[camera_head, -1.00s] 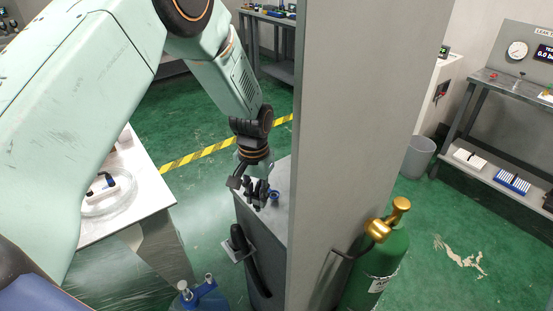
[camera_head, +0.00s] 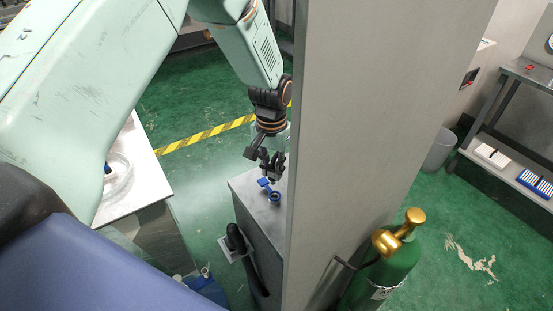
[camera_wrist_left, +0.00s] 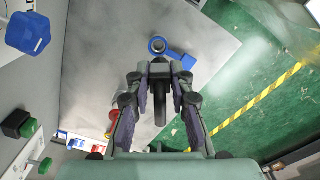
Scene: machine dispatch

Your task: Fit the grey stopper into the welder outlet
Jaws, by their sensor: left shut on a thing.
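My left gripper (camera_head: 268,168) hangs over the top of a grey cabinet (camera_head: 246,187), beside the pillar. In the left wrist view its fingers (camera_wrist_left: 161,76) are closed around a dark grey cylinder, which looks like the stopper (camera_wrist_left: 160,105). The stopper is hard to make out in the head view. A blue ring-shaped outlet (camera_head: 274,199) with an open blue flap (camera_head: 265,184) sits on the cabinet top. The outlet also shows in the left wrist view (camera_wrist_left: 157,45), ahead of the fingertips and apart from the stopper. My right gripper is not in view.
A tall grey pillar (camera_head: 345,130) rises close to the right of the gripper. A black handle (camera_head: 236,238) is on the cabinet's side. A white table (camera_head: 140,175) stands left, with green floor between.

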